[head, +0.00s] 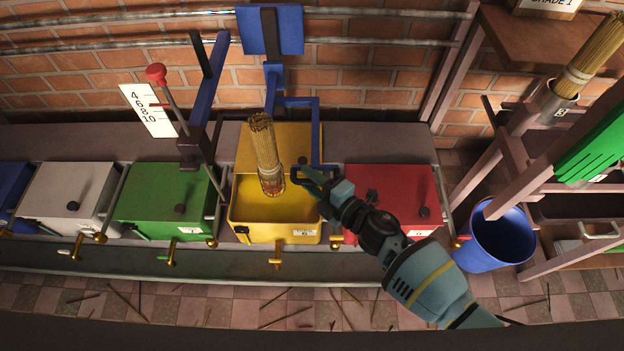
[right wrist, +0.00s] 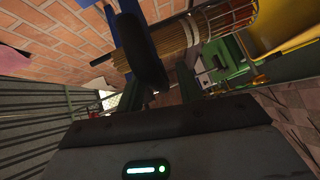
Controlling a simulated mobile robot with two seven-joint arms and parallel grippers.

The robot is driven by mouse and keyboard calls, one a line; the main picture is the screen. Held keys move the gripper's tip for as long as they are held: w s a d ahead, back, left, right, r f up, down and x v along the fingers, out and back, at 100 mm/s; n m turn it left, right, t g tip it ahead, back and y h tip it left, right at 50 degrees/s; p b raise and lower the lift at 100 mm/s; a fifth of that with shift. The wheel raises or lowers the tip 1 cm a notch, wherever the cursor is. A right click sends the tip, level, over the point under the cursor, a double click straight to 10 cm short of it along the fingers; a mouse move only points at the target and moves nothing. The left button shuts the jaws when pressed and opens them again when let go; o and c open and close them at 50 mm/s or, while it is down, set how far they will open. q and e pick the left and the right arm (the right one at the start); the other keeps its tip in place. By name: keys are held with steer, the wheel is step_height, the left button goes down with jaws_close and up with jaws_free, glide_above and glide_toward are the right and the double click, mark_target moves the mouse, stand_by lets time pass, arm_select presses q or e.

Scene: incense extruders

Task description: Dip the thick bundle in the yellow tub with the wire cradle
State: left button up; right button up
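The yellow tub (head: 276,233) stands open mid-row, its lid raised behind it. A tan bundle of thin sticks (head: 264,145) leans upright in the wire cradle (head: 273,187), its lower end at or just above the tub's opening; I cannot tell if it touches the contents. The bundle also shows close by in the right wrist view (right wrist: 205,32). A blue frame with a square loop (head: 314,104) stands behind. My right gripper (head: 309,177) is at a blue bracket right of the bundle; whether its fingers grip it is unclear. My left gripper is out of view.
Closed green (head: 165,190) and white (head: 70,190) tubs stand left, a closed red tub (head: 385,180) right. A red-knobbed lever (head: 156,74) rises beside a numbered scale (head: 148,110). A blue bucket (head: 498,240) and a rack with another bundle (head: 598,50) stand right.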

steer(key=p+v, duration=0.1)
steer(key=v, duration=0.6)
steer(key=shift+s+d+p, duration=0.25)
steer(key=shift+s+p, duration=0.05)
steer(key=shift+p, duration=0.1)
